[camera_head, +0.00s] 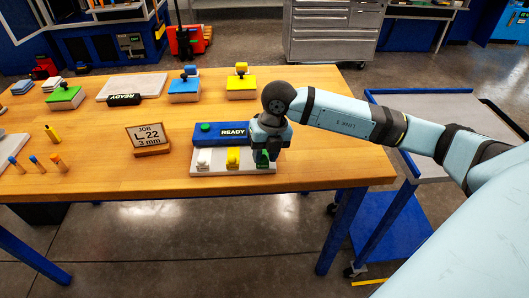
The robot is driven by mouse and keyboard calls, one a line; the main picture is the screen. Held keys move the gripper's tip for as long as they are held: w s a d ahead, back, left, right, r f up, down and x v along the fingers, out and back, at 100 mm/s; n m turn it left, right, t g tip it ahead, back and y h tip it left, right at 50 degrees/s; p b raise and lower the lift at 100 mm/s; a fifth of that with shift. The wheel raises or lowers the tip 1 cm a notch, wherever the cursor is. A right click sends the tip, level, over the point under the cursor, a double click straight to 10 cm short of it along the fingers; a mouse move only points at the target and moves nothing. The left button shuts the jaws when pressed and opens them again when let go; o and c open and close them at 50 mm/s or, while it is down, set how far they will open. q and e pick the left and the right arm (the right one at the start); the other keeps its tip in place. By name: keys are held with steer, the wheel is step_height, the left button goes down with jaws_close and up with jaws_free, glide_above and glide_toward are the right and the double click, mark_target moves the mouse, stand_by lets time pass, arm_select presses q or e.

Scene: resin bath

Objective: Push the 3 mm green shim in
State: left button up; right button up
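A green shim piece (263,159) stands at the right end of a white base (217,171) near the table's front edge. White (203,159) and yellow (233,157) pieces stand in a row to its left. My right gripper (266,150) points down at the green piece and hides its upper part. I cannot tell whether the fingers touch it, or are open or shut. A blue block marked READY (210,134) with a green button lies just behind the base. My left gripper is not in view.
A sign (148,137) reading "JOB L_22 3 mm" stands left of the base. Green (66,98), blue (184,91) and yellow (241,89) topped blocks stand farther back. The front middle of the table is clear.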

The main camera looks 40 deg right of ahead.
jaws_close()
steer(key=w, duration=0.1)
steer(key=w+d, duration=0.1)
steer(key=w, duration=0.1)
steer(key=shift+d+b, duration=0.3)
steer(key=shift+b, duration=0.05)
steer(key=shift+w+d, duration=0.15)
steer(key=shift+w, duration=0.1)
steer(key=shift+r, duration=0.1)
steer(key=o, duration=0.6)
jaws_free()
steer(key=shift+o, duration=1.1)
